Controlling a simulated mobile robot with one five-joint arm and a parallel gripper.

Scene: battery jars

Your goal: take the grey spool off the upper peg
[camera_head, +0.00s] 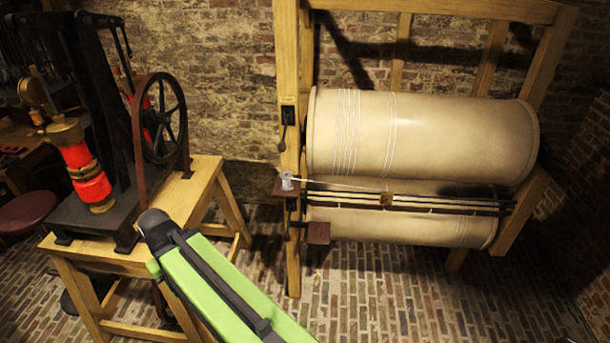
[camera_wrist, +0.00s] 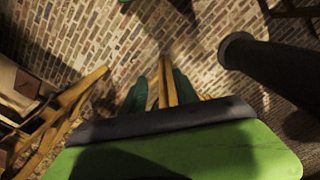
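The grey spool (camera_head: 287,181) is small and pale. It stands upright on a small dark upper bracket (camera_head: 283,191) on the left post of the wooden frame, with a pale thread running right from it. The peg itself is hidden by the spool or too small to see. A second, lower bracket (camera_head: 318,233) holds no spool. In the wrist view my gripper (camera_wrist: 160,90) shows as two dark green fingers, spread apart with floor and a wooden beam seen between them. It is empty. The spool does not show in the wrist view.
Two large cream drums (camera_head: 425,135) fill the wooden frame right of the spool, with a rail (camera_head: 440,203) between them. A wooden table (camera_head: 205,185) bears a machine with a dark wheel (camera_head: 160,118) at left. Brick floor (camera_head: 360,290) is clear in front of the drums.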

